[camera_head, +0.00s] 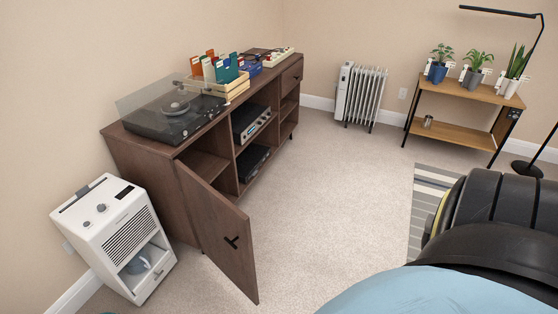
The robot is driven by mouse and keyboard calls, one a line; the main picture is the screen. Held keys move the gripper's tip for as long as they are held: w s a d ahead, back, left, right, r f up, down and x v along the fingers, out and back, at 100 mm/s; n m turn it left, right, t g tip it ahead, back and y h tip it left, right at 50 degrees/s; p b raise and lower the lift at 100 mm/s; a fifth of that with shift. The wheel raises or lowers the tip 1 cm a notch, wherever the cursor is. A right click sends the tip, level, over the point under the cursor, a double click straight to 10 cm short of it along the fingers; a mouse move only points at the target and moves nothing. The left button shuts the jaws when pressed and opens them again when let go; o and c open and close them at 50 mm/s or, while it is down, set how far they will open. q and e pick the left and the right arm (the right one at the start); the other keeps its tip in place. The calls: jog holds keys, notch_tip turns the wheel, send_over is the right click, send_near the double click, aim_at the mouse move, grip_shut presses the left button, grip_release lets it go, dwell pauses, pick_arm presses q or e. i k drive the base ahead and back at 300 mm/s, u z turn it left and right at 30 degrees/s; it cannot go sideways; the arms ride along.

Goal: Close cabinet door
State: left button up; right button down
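The wooden cabinet (147,150) stands along the left wall in the head view. Its near door (218,232) is swung wide open into the room and hangs upright from the cabinet's near end. A small black handle (231,242) sits on the door face turned toward me. Behind the door, part of the near compartment (205,164) shows; its lower part is hidden. Neither of my grippers is in view.
A white appliance (118,234) stands left of the open door. A turntable (172,112) and record crate (230,88) sit on the cabinet. Carpet (320,190) right of the door is clear. A bulky black and light blue object (450,290) fills the lower right.

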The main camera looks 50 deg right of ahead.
aim_at(223, 231)
jog(key=z, duration=0.9)
jog(key=i, duration=1)
jog(key=z, duration=1.5)
jog(key=k, duration=0.9)
jog(key=u, duration=1.15)
